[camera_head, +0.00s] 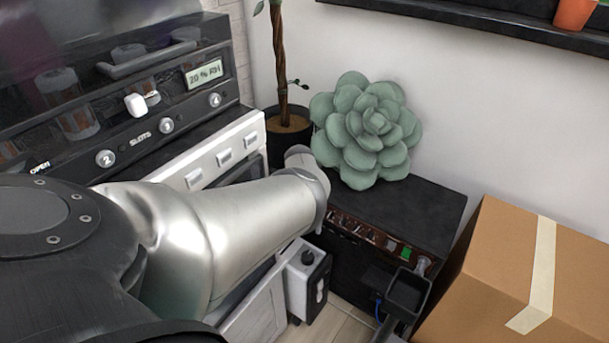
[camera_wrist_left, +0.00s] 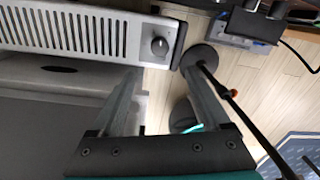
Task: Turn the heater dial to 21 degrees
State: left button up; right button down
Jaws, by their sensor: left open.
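The heater (camera_wrist_left: 75,30) shows in the left wrist view as a white slatted body with a dark end. Its round dark dial (camera_wrist_left: 160,46) sits on a plain panel beside the slats; I cannot read its setting. My left gripper (camera_wrist_left: 163,73) is open and empty. The dial lies just beyond the gap between its fingertips, with no contact visible. In the head view a white box with a black end (camera_head: 317,285) and a dark knob on top appears to be the heater's end. My silver left arm hides the gripper there. My right gripper is not in view.
A black cabinet (camera_head: 430,215) bearing a green succulent (camera_head: 367,130) stands behind, with a cardboard box (camera_head: 500,265) at right. A large machine (camera_head: 120,100) fills the left. Close to the dial, a dark round base (camera_wrist_left: 198,56) and thin rod stand on the wooden floor.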

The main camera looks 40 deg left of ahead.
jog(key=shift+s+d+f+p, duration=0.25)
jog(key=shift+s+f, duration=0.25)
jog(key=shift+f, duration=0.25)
